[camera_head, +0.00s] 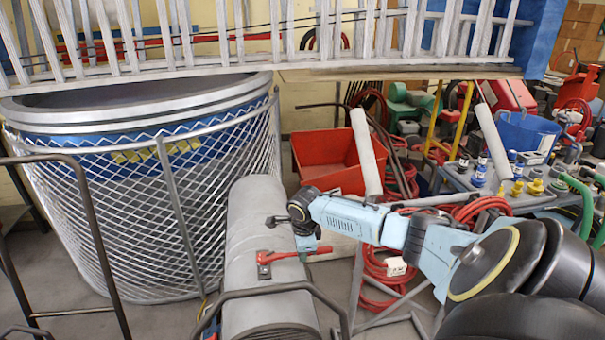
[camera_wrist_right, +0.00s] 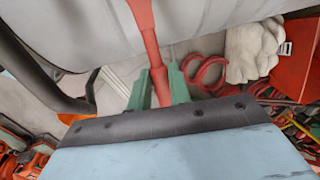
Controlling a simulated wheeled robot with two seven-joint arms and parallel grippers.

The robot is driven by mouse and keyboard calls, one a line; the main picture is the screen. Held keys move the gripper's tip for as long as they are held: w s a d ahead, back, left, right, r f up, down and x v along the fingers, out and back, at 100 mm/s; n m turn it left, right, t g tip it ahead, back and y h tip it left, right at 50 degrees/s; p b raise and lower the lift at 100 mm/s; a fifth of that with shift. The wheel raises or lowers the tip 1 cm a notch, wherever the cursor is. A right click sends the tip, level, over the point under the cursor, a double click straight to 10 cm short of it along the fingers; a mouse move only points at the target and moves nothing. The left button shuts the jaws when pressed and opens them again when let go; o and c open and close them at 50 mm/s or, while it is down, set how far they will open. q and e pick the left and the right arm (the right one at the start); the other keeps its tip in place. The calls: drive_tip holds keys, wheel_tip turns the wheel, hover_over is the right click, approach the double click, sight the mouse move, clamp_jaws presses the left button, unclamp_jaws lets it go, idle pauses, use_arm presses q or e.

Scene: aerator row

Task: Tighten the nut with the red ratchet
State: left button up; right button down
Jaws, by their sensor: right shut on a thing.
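The red ratchet (camera_head: 285,256) lies across the grey rounded cylinder (camera_head: 258,215) in the head view, its head at the left and its handle reaching right. A small dark plate (camera_head: 264,270) sits under the ratchet's head; the nut itself is hidden or too small to tell. My right gripper (camera_head: 314,249) is at the handle's right end. In the right wrist view its green fingers (camera_wrist_right: 157,88) stand on both sides of the red handle (camera_wrist_right: 151,48) and are shut on it. My left gripper is not in view.
A metal mesh basket (camera_head: 120,220) stands left of the cylinder. A dark bent rail (camera_head: 285,288) crosses in front. A red bin (camera_head: 325,160) is behind, with red hose coils (camera_head: 375,270) at the right. A ladder-like rack (camera_head: 250,45) spans the top.

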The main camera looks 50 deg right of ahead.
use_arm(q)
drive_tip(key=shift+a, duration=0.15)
use_arm(e)
drive_tip(key=shift+f, duration=0.1)
drive_tip(key=shift+w+d+r+n+p, duration=0.35)
drive_tip(key=shift+w+r+n+p, duration=0.05)
drive_tip(key=shift+r+n, duration=0.15)
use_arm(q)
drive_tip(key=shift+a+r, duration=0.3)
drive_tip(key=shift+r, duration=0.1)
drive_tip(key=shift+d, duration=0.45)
use_arm(e)
drive_tip(key=shift+f, duration=0.1)
drive_tip(key=shift+f, duration=0.25)
drive_tip(key=shift+f, duration=0.15)
